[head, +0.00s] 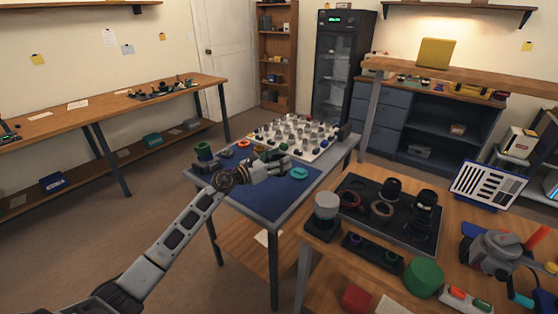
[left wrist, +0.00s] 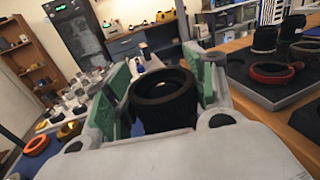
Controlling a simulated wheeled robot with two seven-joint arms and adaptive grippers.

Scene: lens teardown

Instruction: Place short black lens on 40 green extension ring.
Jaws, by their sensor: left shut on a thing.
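My left gripper (head: 276,165) reaches over the blue mat on the middle table. In the left wrist view its green-padded fingers are shut on a short black lens (left wrist: 165,98), one finger on each side. The lens's round open end faces the camera. In the head view the lens is too small and too covered by the fingers to make out clearly. A teal-green ring (head: 300,173) lies flat on the blue mat, just right of the gripper and apart from it; I take it for the green extension ring. My right gripper is not in view.
The blue mat (head: 262,200) is bare toward its front. A white board (head: 300,135) with many small parts lies behind it. A black tray (head: 352,185) with lenses and rings sits on the right-hand table.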

